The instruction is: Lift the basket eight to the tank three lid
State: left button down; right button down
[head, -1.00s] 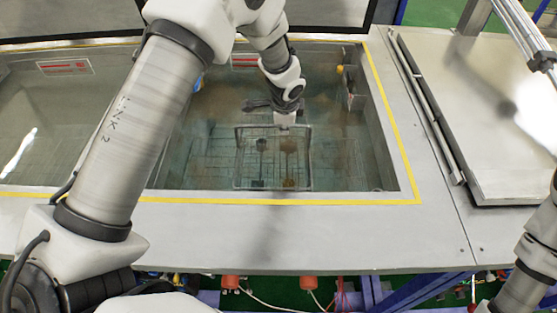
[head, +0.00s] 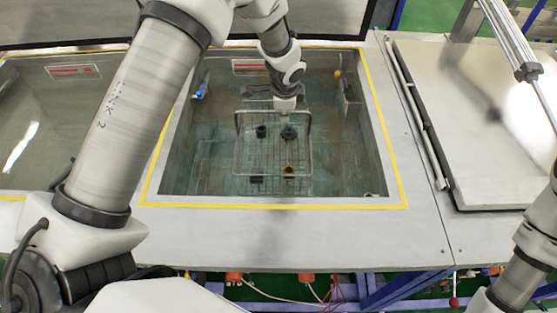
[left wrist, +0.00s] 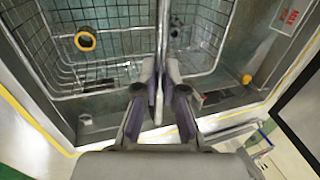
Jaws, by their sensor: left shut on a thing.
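My left gripper (head: 287,104) is shut on the top bar of a wire basket's handle. The basket (head: 240,150) hangs below it inside the open tank (head: 180,190), apparently close to level. It carries several small dark and brass-coloured parts. In the left wrist view both fingers (left wrist: 161,88) close around the handle bar, and the basket's wire rim (left wrist: 50,68) shows beyond. Whether the basket bottom is clear of the liquid cannot be told. A flat metal lid (head: 480,130) lies shut to the right of the tank. No tank number can be read. My right gripper is out of view.
A yellow line (head: 395,160) borders the open tank, with a grey deck around it. Another liquid-filled tank (head: 40,130) lies at left. A rod (head: 415,115) runs along the lid's left edge. A cylinder (head: 515,40) rises above the lid.

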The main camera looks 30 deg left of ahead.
pick_arm(q)
notch_tip(320, 180, up, 4)
jog(key=shift+w+p, duration=0.1)
jog(key=shift+p, duration=1.1)
notch_tip(320, 180, up, 8)
dwell(3.6)
